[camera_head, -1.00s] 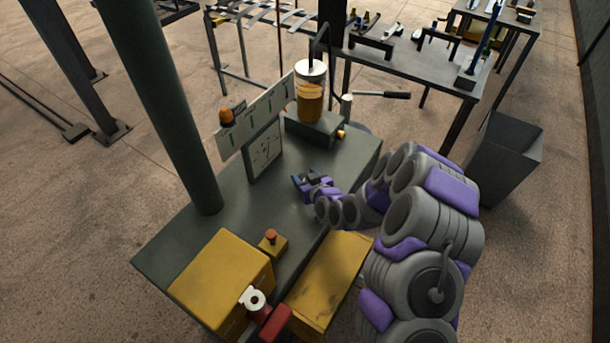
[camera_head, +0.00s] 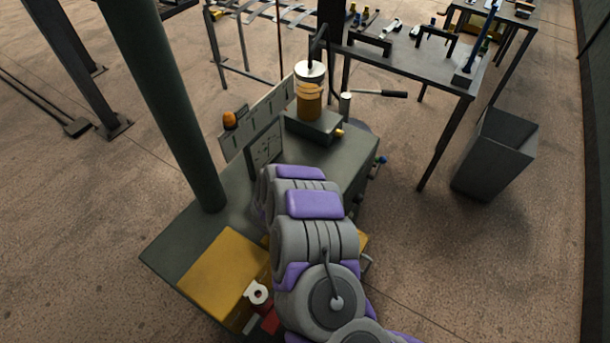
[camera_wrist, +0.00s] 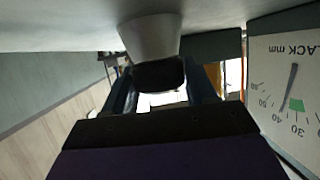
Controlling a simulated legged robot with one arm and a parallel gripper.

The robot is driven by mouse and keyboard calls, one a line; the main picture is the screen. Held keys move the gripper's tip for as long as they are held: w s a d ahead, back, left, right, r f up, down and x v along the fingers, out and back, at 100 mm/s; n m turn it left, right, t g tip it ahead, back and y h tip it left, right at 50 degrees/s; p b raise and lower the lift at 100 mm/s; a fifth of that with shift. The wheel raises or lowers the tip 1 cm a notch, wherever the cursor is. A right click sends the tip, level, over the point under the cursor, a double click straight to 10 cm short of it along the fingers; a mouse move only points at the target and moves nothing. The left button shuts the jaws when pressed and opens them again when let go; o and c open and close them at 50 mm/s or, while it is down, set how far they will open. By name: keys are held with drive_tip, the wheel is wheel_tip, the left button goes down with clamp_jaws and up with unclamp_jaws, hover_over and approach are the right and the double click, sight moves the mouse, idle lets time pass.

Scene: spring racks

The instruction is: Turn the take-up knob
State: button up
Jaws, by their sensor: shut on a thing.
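In the wrist view, my gripper (camera_wrist: 160,98) has one dark blue finger on each side of a grey tapered knob (camera_wrist: 150,35) with a dark end. The jaws are shut on this knob, which I take to be the take-up knob. The exact contact is partly hidden by its dark end. A white dial (camera_wrist: 285,85) marked "slack mm" is beside it at right, upside down. Its dark needle is close to a green mark near 30 to 40. In the head view, my arm hides the gripper and the knob.
A dark green bench (camera_head: 340,160) carries a yellow box (camera_head: 220,270), an amber-filled jar (camera_head: 310,95) and an upright panel (camera_head: 262,125) with an orange lamp (camera_head: 230,120). A green post (camera_head: 165,100) rises at left. A grey bin (camera_head: 495,155) stands on open floor at right.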

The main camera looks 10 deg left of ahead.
drive_tip(key=m+h, duration=0.1)
drive_tip(key=m+h+b, duration=0.1)
drive_tip(key=h, duration=0.1)
drive_tip(key=shift+w+a+m+g, duration=0.1)
drive_tip(key=shift+a+m+g, duration=0.2)
drive_tip(key=shift+g, duration=0.1)
drive_tip(key=m+g+h+b, duration=0.2)
drive_tip(key=m+h+b, duration=0.1)
drive_tip(key=shift+d+f+b, duration=0.1)
drive_tip(key=shift+f+b, duration=0.05)
drive_tip(key=shift+b, duration=0.15)
drive_tip(key=shift+r+m+g+h+b, duration=0.2)
drive_tip(key=shift+m+g+h+b, duration=0.65)
drive_tip(key=shift+m, duration=0.25)
drive_tip(key=o, duration=1)
drive_tip(key=shift+c, duration=0.2)
drive_tip(key=shift+d, duration=0.15)
drive_tip(key=shift+p, duration=0.35)
